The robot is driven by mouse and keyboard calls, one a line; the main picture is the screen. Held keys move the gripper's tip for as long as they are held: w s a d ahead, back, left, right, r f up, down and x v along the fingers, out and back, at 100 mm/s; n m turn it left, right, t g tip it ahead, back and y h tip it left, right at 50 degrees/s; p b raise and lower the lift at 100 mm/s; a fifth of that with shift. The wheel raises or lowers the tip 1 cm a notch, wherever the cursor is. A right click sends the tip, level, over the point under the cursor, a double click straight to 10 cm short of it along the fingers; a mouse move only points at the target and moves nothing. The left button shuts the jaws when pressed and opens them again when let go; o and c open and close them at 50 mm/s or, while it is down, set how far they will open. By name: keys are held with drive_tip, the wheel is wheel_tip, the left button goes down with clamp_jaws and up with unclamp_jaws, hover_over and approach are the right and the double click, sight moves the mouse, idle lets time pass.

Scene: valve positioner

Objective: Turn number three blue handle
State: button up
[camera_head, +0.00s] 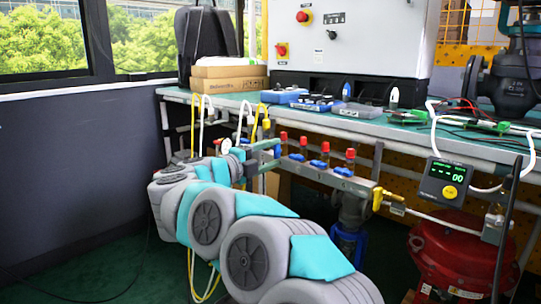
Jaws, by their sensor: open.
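A pipe manifold runs below the front edge of the workbench, with several small red-capped valves that have blue handles. Counted from the left, the third blue handle (319,164) sits below its red cap (325,147). The second blue handle (298,157) is left of it and the fourth blue handle (344,172) is right of it. No numbers are readable. My gripper (272,156) is small in view at the manifold's left end, open, beside the leftmost blue handle (278,151). I cannot tell whether it touches that handle. It is left of the third handle and apart from it.
The green-topped workbench (232,100) overhangs behind the manifold, carrying blue trays and tools. Yellow and white hoses hang near my gripper at the left. A digital display box (446,183) and red round equipment (452,254) stand at the right. Floor is open at the lower left.

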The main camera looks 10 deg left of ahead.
drive_tip(key=v, duration=0.7)
drive_tip(key=shift+s+a+p, duration=0.3)
drive_tip(key=shift+p, duration=0.15)
idle(0.8)
clamp_jaws()
idle(0.3)
idle(1.2)
